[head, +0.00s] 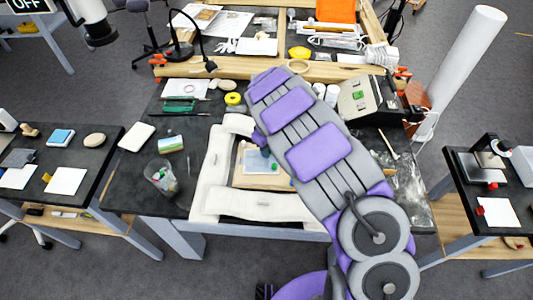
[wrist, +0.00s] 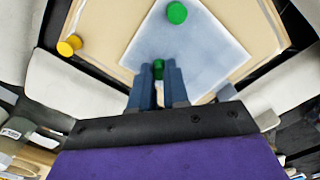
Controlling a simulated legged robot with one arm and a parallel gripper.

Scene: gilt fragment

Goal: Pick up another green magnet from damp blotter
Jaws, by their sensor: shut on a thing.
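The damp blotter is a pale blue-white sheet (wrist: 205,50) on a tan board (wrist: 105,25); in the head view the blotter (head: 252,160) shows partly, beside my arm. My gripper (wrist: 158,72) is over the blotter, its two blue fingers shut on a green magnet (wrist: 158,68) between the tips. I cannot tell whether this magnet touches the blotter. A second green magnet (wrist: 177,12) lies on the blotter further up the wrist view. A yellow round magnet (wrist: 69,45) is at the board's left corner. My arm hides much of the board in the head view.
White padded bolsters (head: 262,206) surround the board on the dark table. A grey device (head: 362,100) with a green button is at the back right.

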